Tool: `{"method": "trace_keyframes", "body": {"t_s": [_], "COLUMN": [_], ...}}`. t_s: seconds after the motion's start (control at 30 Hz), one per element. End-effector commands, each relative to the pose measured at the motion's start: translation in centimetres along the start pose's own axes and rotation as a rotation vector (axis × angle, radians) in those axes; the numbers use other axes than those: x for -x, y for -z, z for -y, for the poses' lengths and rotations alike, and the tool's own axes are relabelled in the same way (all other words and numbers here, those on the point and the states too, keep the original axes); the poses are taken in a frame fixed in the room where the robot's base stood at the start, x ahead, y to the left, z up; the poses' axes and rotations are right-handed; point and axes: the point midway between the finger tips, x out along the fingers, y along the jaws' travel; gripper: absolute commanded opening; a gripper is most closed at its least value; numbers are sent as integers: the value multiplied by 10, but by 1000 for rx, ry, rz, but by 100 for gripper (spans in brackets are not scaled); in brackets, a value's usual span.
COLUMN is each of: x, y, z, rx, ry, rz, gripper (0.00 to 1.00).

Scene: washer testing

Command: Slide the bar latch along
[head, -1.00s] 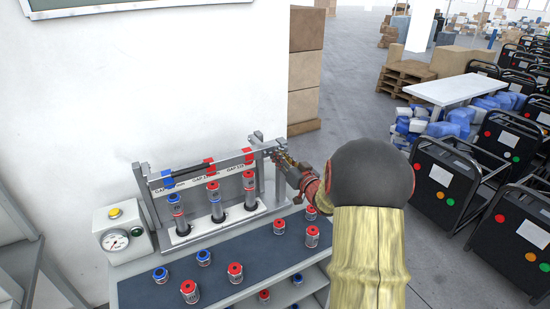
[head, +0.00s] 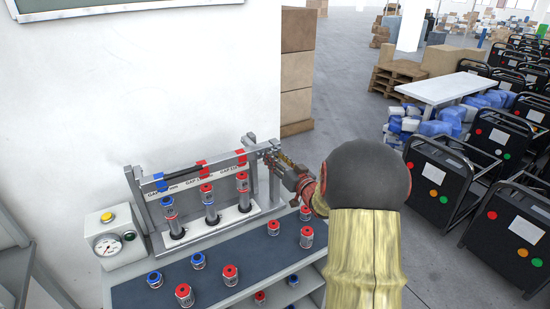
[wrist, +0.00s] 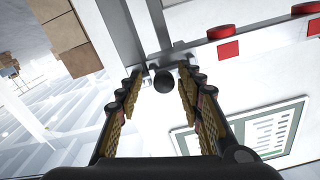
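The bar latch (head: 220,163) is a long grey bar across the top of the test rack, with red and blue marks and a dark stretch at its left. In the wrist view the bar (wrist: 262,42) runs to the upper right, with red squares on it. A round black knob (wrist: 163,83) sits near its end. My gripper (wrist: 160,92) is open, with one finger on each side of the knob and gaps showing between. In the head view my gripper (head: 274,157) is at the rack's right end, and the knob is hidden there.
Red- and blue-capped cylinders (head: 209,205) stand in the rack, and several more are on the dark bench top (head: 215,278). A gauge box (head: 108,238) stands at left. The white wall (head: 130,80) is close behind the rack. Stacked boxes (head: 297,70) stand beyond.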

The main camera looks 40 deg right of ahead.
Motion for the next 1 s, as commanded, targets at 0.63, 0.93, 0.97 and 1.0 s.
{"method": "trace_keyframes", "body": {"t_s": [0.63,0.93,0.97,1.0], "x": [106,109,109,109], "y": [0,0,0,0], "z": [-1,0,0,0], "rx": [0,0,0,0], "ry": [-3,-1,-1,-1], "rz": [0,0,0,0], "gripper": [37,37,37,37]}}
